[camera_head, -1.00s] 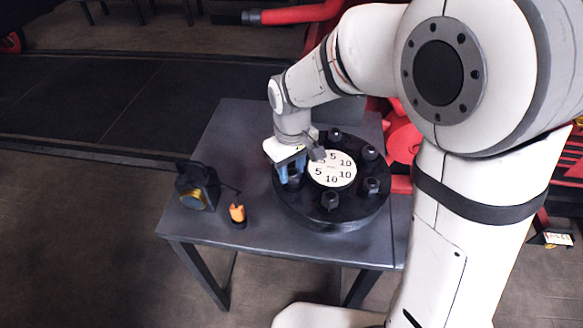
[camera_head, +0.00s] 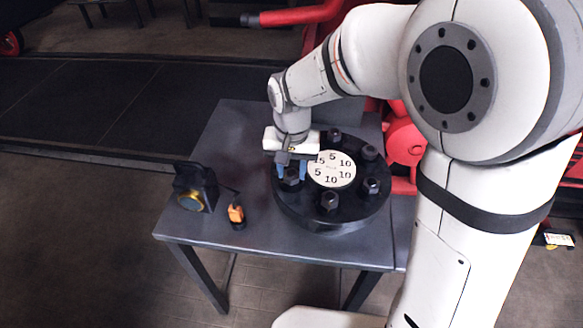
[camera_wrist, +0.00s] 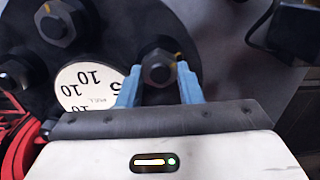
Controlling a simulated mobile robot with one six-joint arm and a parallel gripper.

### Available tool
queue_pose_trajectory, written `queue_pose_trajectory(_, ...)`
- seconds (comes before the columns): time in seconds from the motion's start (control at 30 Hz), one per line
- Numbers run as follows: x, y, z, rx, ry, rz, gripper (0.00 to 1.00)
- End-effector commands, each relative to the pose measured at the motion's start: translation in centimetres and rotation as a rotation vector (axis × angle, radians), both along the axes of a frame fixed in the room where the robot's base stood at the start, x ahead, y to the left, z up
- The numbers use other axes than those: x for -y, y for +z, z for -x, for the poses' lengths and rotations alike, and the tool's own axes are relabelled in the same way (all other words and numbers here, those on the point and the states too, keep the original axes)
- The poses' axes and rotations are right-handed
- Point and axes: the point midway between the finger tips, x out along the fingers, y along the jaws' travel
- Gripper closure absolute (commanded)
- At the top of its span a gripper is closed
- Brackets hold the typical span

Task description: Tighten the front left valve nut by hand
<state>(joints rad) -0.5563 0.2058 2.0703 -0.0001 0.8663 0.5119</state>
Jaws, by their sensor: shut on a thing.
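The black round valve cover (camera_head: 335,212) lies on the grey table, with several dark hex nuts around its rim. A white disc (camera_head: 332,169) printed with 5s and 10s sits at its middle. My gripper (camera_head: 291,176) points down at the cover's left side, its blue fingers on either side of a nut (camera_head: 291,183). In the wrist view the fingers (camera_wrist: 160,84) are shut on this nut (camera_wrist: 158,67), one on each side. The nut sits on its stud, with a small orange mark at its edge. In the head view the fingers partly hide it.
Red machinery (camera_head: 405,140) is behind the table at right.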

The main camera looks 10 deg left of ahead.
Motion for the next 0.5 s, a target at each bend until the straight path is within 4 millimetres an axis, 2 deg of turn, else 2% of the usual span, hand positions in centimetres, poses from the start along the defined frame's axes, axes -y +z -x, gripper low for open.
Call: queue_pose_trajectory(0.5, -0.02, 0.15, -0.1, 0.003, -0.058, -0.002, 0.9)
